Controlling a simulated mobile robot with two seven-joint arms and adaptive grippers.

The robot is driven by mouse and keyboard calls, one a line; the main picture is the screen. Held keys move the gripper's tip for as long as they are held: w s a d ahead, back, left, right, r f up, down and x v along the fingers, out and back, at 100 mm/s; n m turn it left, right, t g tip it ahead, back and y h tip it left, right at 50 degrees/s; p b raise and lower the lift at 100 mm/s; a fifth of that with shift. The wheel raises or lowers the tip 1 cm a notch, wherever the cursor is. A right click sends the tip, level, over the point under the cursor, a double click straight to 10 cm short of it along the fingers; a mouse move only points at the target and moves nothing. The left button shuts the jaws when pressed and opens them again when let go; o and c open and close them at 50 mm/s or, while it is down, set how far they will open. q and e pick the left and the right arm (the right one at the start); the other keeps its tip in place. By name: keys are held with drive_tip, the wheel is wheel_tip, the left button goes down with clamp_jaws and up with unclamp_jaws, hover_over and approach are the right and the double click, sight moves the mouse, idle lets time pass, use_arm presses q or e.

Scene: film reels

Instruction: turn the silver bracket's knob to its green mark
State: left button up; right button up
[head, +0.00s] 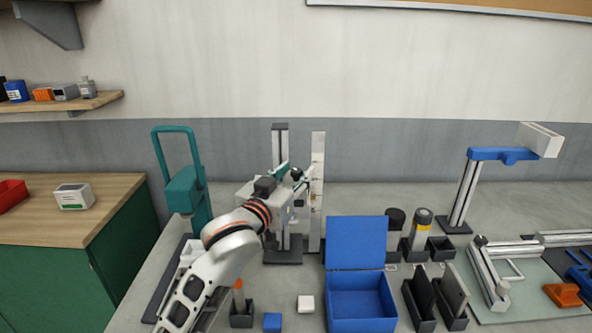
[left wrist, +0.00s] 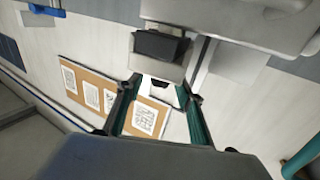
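A stand with an upright post (head: 280,131) and a dark base (head: 283,256) is at the middle of the bench in the head view. A tall pale metal strip (head: 317,195) stands just right of it. I cannot tell which part is the silver bracket; its knob and green mark are not clear, and my arm hides part of the stand. My left gripper (head: 291,177) is at the stand's upper part. In the left wrist view its teal fingers (left wrist: 157,90) are apart, with a pale block with a dark top (left wrist: 160,58) just beyond them. My right gripper is not in view.
A blue open box (head: 360,303) stands right of the stand. Dark holders (head: 419,305), a blue-armed post (head: 462,190) and a metal fixture (head: 490,270) are farther right. A teal handled device (head: 185,190) is close left of my arm.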

use_arm(q)
drive_tip(key=shift+w+d, duration=0.3)
drive_tip(key=shift+w, duration=0.3)
clamp_jaws()
